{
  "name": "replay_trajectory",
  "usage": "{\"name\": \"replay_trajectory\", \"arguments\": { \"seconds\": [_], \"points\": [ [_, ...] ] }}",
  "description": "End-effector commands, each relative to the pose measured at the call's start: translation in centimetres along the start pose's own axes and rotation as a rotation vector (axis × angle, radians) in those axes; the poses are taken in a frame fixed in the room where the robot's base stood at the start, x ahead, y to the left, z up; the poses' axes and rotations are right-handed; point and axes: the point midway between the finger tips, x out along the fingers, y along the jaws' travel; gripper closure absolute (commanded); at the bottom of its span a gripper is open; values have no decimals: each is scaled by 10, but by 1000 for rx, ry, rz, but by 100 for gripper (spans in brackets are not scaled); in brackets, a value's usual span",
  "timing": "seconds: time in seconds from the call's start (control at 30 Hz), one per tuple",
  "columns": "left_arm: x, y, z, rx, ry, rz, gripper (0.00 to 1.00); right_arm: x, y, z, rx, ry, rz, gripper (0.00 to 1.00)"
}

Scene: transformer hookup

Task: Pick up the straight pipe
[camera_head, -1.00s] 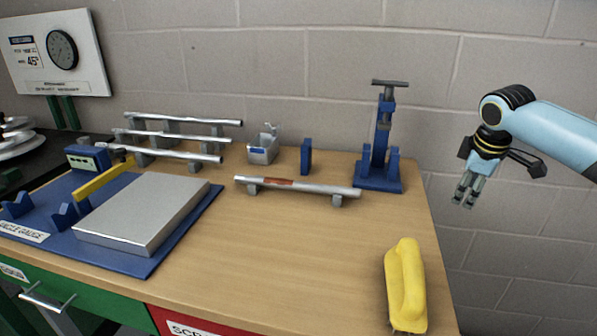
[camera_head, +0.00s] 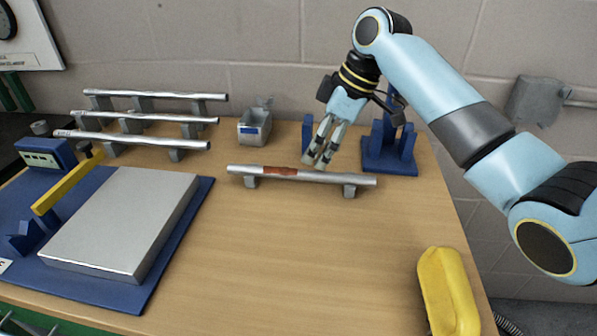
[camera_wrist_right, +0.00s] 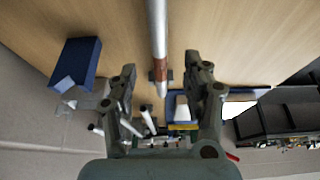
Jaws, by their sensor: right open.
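A straight silver pipe (camera_head: 345,179) with a rust-brown patch lies level on two small grey supports near the middle of the table. My right gripper (camera_head: 318,162) is open and points down at the pipe, close to the rust patch. In the head view its fingertips overlap the far edge of the pipe; I cannot tell whether they touch. In the right wrist view the pipe (camera_wrist_right: 158,30) runs from the top edge to between the open fingers (camera_wrist_right: 162,82), with nothing gripped. Three more silver pipes (camera_head: 150,117) lie on a rack at the back left. My left gripper is not in view.
A blue clamp stand (camera_head: 375,160) is partly hidden behind my right gripper. A grey bin (camera_head: 254,130) and blue block (camera_head: 307,134) stand behind the pipe. A metal plate (camera_head: 125,220) on a blue base is left. The middle front table is clear.

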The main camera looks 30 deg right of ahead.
Motion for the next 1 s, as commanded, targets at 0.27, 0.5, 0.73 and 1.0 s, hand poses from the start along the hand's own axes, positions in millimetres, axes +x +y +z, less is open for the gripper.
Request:
{"name": "replay_trajectory", "arguments": {
  "seconds": [0.27,0.5,0.73,1.0],
  "points": [
    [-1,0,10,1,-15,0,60,29,-1,-3,1,1,-2,51],
    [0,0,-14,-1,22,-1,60,61,0,-4,1,-1,1,51],
    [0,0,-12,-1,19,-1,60,63,0,-4,0,-1,2,51],
    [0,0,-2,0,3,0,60,63,0,-4,0,-1,2,82]
  ]
}}
